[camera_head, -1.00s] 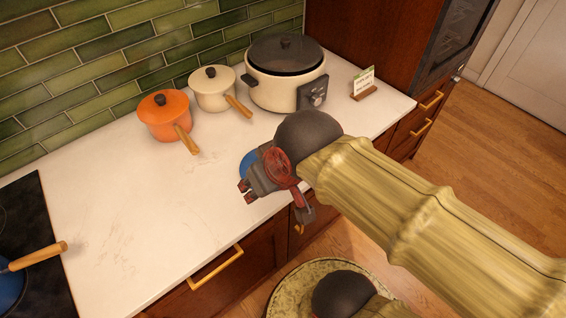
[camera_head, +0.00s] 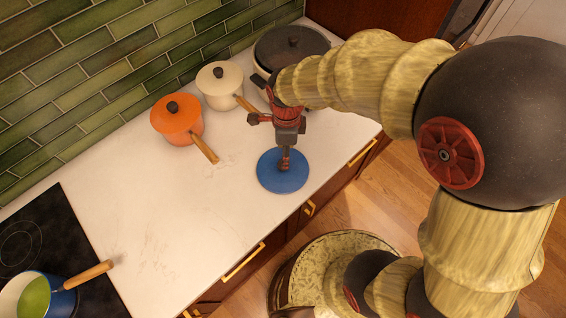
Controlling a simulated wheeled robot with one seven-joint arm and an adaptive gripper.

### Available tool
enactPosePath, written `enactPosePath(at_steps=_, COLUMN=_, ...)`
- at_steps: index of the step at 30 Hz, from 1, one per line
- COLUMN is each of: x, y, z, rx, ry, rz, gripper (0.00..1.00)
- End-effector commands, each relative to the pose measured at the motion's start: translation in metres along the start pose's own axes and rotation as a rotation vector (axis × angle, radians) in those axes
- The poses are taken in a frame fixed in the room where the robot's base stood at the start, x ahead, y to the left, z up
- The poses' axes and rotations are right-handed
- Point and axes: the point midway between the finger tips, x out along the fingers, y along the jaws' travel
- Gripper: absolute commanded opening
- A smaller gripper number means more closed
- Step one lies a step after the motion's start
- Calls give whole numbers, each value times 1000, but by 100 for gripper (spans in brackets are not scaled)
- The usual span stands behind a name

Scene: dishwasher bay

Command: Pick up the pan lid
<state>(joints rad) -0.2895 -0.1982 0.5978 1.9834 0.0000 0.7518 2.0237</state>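The pan lid is a flat blue disc (camera_head: 268,180) lying on the white counter near its front edge. My gripper (camera_head: 285,163) points down over the middle of the lid, with its fingertips at or just above the lid's centre. The lid's knob is hidden by the fingers or too small to make out. I cannot tell whether the fingers are open or closed around it. A blue pan (camera_head: 62,303) with green contents stands uncovered on the black cooktop at the lower left.
An orange pot (camera_head: 178,121) and a cream pot (camera_head: 219,88), both lidded with wooden handles, stand along the green tiled wall. A large lidded cooker (camera_head: 290,45) stands behind my arm, partly hidden. The counter (camera_head: 150,215) left of the lid is clear.

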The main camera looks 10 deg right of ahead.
Motion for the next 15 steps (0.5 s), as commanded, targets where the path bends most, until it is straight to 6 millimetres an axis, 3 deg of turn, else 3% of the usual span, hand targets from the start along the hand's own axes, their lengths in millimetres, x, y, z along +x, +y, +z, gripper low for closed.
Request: enactPosePath(at_steps=15, x=48, y=-2, z=5, rx=28, ry=5, rz=9, gripper=47)
